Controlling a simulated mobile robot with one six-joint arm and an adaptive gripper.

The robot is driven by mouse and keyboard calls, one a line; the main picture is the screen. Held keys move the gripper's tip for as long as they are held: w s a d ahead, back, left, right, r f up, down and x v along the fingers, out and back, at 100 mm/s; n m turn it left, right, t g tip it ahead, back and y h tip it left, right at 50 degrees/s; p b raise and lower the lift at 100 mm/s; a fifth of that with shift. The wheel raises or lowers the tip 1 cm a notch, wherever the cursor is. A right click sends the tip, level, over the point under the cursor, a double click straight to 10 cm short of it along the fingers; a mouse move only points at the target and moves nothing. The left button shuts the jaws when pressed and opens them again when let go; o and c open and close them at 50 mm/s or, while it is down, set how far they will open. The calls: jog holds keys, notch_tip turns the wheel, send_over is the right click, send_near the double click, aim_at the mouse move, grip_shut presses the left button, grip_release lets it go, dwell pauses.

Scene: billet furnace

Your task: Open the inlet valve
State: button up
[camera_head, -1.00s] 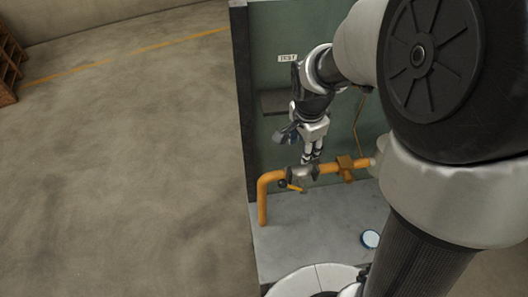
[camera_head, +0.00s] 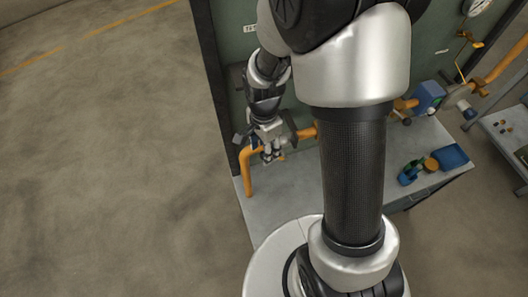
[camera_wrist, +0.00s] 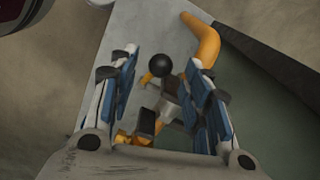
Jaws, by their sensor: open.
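The inlet valve sits in the orange pipe (camera_head: 250,172) at the left end of the grey bench. In the wrist view the valve body (camera_wrist: 172,112) shows between my fingers, with a dark ball knob (camera_wrist: 162,66) and a short yellow lever part (camera_wrist: 147,80) beside it. My gripper (camera_head: 270,156) is open, pointing down over the valve. In the wrist view its two blue-padded fingers (camera_wrist: 164,95) stand apart on either side of the valve. I cannot tell whether either finger touches it. In the head view my gripper hides most of the valve.
The grey bench top (camera_head: 290,195) is mostly clear at the left. A green panel (camera_head: 232,55) rises behind. A side table (camera_head: 505,130) stands at far right.

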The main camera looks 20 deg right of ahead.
jog(key=shift+f, duration=2.05)
jog(key=shift+c, duration=0.3)
grip_shut()
